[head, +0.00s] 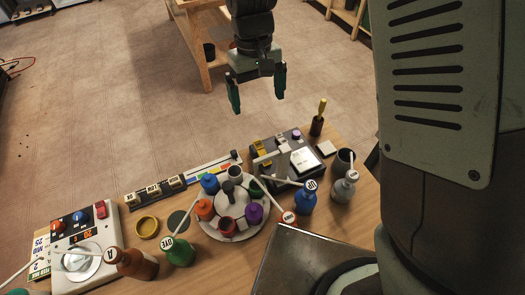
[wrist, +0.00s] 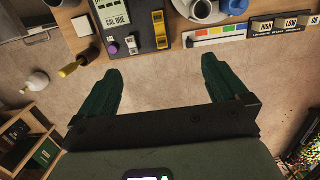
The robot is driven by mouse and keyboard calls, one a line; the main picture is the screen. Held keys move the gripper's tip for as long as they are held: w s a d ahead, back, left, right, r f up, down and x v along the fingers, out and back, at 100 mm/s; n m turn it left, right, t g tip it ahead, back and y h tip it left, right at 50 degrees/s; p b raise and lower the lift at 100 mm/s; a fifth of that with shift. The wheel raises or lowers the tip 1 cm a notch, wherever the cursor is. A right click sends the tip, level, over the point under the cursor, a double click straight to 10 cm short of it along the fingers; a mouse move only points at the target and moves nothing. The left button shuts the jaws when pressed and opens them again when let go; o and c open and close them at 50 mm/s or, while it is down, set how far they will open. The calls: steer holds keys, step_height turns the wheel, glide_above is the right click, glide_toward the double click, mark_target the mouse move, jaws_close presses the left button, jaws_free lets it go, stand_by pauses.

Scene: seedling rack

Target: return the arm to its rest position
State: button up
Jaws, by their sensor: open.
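My gripper (head: 258,95) hangs over the floor beyond the table's far edge in the head view. Its two green fingers are spread apart with nothing between them. In the wrist view, the open gripper (wrist: 162,85) shows bare floor between its fingers. The gripper touches nothing that I can see.
The wooden table (head: 330,250) holds a white round carousel (head: 242,234) of coloured pots, several wash bottles, a stirrer unit (head: 88,252) at left and a grey meter (head: 300,162). A wooden bench (head: 187,28) stands behind the gripper. The floor (head: 110,110) at left is clear.

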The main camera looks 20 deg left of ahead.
step_height(320, 180, up, 6)
steer(key=shift+w+a+r, duration=0.25)
steer(key=shift+a, duration=0.05)
jaws_close()
stand_by(0.5)
stand_by(0.3)
stand_by(0.5)
steer(key=t+y, duration=0.1)
glide_above(258, 144)
step_height(258, 144, down, 14)
steer(key=shift+f, duration=4.45)
steer(key=shift+r, duration=3.45)
